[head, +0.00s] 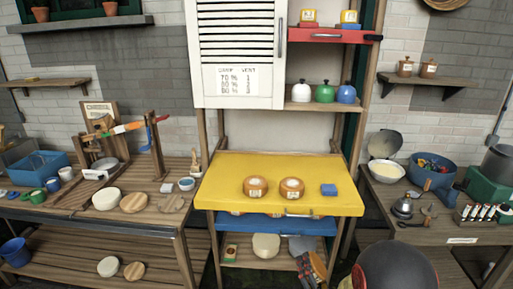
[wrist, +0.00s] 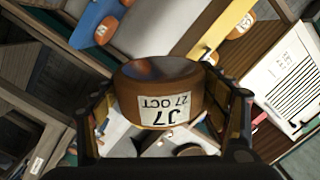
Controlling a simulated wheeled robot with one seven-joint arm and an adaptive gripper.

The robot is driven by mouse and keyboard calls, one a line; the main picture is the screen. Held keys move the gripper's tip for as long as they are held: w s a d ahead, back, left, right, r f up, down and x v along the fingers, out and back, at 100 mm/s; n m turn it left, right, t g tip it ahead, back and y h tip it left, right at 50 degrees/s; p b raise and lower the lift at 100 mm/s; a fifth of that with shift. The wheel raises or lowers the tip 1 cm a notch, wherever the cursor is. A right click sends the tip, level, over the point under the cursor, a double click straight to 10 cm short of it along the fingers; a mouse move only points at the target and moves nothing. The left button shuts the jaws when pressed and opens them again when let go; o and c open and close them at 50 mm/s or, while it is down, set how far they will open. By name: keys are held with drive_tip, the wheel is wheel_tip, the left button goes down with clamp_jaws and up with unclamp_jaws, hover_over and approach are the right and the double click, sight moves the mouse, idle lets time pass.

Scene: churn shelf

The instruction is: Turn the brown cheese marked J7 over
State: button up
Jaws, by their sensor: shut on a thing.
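The brown cheese marked J7 (wrist: 150,85) fills the middle of the wrist view. Its white label reads "J7" and "27 OCT" and appears upside down in the picture. My gripper (wrist: 168,98) is shut on it, with a dark finger along each side. The cheese is held in the air, clear of any shelf. Its face away from the camera is hidden. I cannot make out the held cheese for sure in the head view.
A blue board (head: 262,224) lies just beneath. A white shutter (head: 238,50) hangs above left. Cluttered benches flank both sides. The yellow shelf's back left is bare.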

drive_tip(key=m+b, duration=0.1)
drive_tip(key=m, duration=0.2)
drive_tip(key=shift+m, duration=0.3)
drive_tip(key=m+b, duration=0.1)
drive_tip(key=m, duration=0.3)
drive_tip(key=n+b, duration=0.2)
drive_tip(key=n, duration=0.2)
drive_tip(key=n+b, duration=0.2)
drive_tip(key=n, duration=0.3)
drive_tip(key=n+b, duration=0.2)
drive_tip(key=n, duration=0.2)
drive_tip(key=shift+n+b, duration=0.35)
drive_tip(key=shift+n, duration=0.05)
drive_tip(key=n+b, duration=0.1)
drive_tip(key=n, duration=0.2)
drive_tip(key=shift+n, duration=0.3)
drive_tip(key=shift+r, duration=0.1)
